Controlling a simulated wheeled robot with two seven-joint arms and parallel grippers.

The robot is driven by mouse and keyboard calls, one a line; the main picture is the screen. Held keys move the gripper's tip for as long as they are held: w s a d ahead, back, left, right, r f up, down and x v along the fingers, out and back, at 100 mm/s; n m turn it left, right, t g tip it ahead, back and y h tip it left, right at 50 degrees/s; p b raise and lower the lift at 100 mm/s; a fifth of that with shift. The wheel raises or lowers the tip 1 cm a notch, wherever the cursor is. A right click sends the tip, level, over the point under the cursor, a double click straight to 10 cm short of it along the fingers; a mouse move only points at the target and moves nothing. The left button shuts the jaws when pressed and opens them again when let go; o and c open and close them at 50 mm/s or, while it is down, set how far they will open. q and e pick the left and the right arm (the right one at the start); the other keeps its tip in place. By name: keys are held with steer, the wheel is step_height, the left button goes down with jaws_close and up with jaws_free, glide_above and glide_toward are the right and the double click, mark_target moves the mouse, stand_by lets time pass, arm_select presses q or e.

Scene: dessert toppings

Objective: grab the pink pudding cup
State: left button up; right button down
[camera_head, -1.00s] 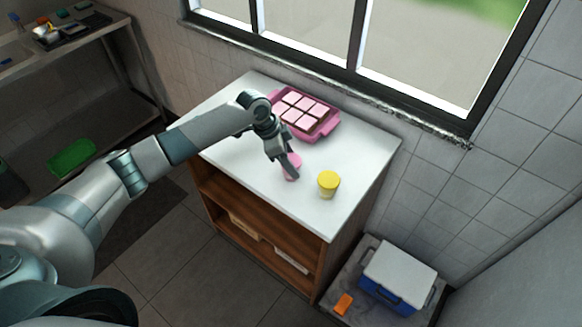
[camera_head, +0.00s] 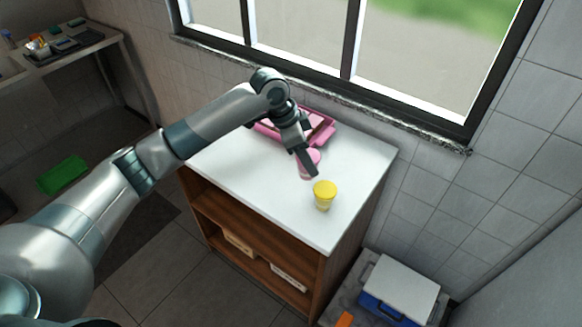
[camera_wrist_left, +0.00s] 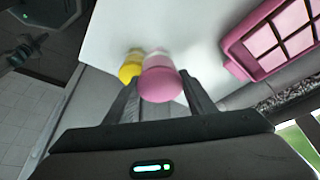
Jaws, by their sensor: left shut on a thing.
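The pink pudding cup (camera_head: 313,157) is partly hidden behind my left gripper (camera_head: 306,168) in the head view. In the left wrist view the pink cup (camera_wrist_left: 160,84) is between the two fingers of my left gripper (camera_wrist_left: 160,100), which is shut on it. A yellow pudding cup (camera_head: 324,195) stands on the white counter just in front of and to the right of the pink one. The yellow cup (camera_wrist_left: 131,66) also shows beside the pink cup in the left wrist view.
A pink tray (camera_head: 327,131) with light squares sits at the back of the white counter (camera_head: 258,190), partly behind my arm; it also shows in the left wrist view (camera_wrist_left: 236,56). The window is behind it. A blue-and-white cooler (camera_head: 400,288) stands low on the right.

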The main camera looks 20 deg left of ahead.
arm_select(q)
steer(key=d+r+b, duration=0.1)
steer(key=d+r, duration=0.2)
steer(key=d, duration=0.2)
steer(key=shift+d+r, duration=0.2)
